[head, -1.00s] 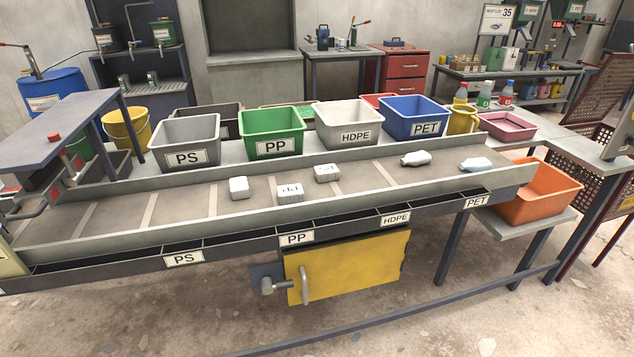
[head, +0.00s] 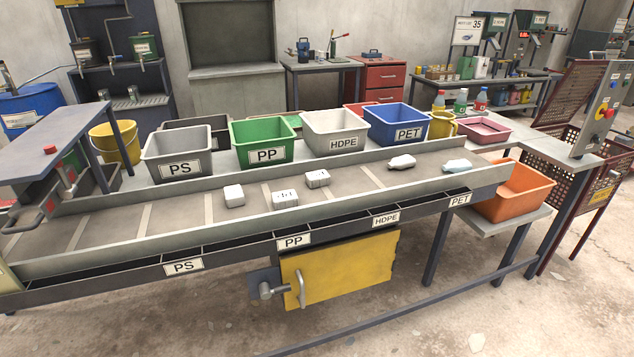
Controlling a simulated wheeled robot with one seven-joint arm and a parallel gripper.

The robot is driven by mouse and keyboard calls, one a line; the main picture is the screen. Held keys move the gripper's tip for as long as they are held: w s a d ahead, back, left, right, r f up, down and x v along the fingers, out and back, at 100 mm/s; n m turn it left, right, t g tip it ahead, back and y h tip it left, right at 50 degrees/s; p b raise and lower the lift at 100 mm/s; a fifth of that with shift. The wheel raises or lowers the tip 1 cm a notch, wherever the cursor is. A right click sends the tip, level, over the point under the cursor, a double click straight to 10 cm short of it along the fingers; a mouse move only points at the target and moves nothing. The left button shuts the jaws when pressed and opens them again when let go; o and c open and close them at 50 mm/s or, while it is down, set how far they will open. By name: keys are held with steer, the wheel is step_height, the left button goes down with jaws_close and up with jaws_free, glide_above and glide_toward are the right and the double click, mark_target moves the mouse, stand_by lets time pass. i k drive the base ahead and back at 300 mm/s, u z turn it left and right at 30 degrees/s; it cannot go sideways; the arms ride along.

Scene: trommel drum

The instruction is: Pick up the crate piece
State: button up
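Several small pieces lie apart on the grey conveyor belt (head: 190,208). A plain white block (head: 234,195) is leftmost. Two pale blocks with dark markings lie to its right, one nearer (head: 285,199) and one a little farther back (head: 317,178). A white bottle-shaped piece (head: 402,162) lies farther right, and a pale blue piece (head: 457,166) is near the belt's right end. I cannot tell for sure which of these is the crate piece. My gripper is not in view.
Bins marked PS (head: 178,155), PP (head: 263,141), HDPE (head: 336,132) and PET (head: 396,124) stand behind the belt. A low rail and a labelled trough (head: 225,253) run along its front. An orange crate (head: 515,190) sits at the right; a frame (head: 50,148) overhangs the left.

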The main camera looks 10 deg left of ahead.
mark_target(320, 177)
steer(key=u, duration=0.05)
steer(key=i, duration=1)
steer(key=z, duration=0.1)
